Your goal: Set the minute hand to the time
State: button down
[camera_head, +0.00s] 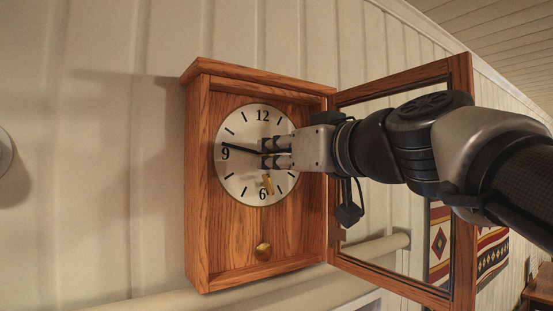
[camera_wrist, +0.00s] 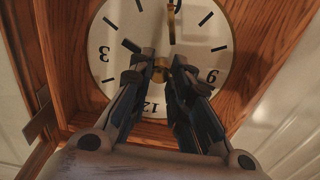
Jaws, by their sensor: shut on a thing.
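The clock (camera_head: 195,190) is a wooden wall case with a round white dial (camera_head: 240,118). A long black hand (camera_head: 238,148) points left, just above the 9. The wrist view shows the dial upside down (camera_wrist: 235,30); there a short dark hand (camera_wrist: 131,46) points toward the 4. My gripper (camera_head: 268,153) reaches in from the right at the dial's centre. In the wrist view its fingertips (camera_wrist: 163,64) are closed around a small gold-coloured piece (camera_wrist: 161,70) at the centre. The fingers partly hide the hands.
The clock's glazed door (camera_head: 462,200) stands open to the right, beside my arm. A small gold-coloured piece (camera_head: 267,184) shows near the 6. A pale rail (camera_head: 380,248) runs along the wall underneath.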

jog(key=m, duration=0.6)
jog(key=shift+b, duration=0.3)
dwell(0.4)
jog(key=c, duration=1.5)
grip_release()
jog(key=shift+o, duration=0.2)
jog(key=v, duration=1.2)
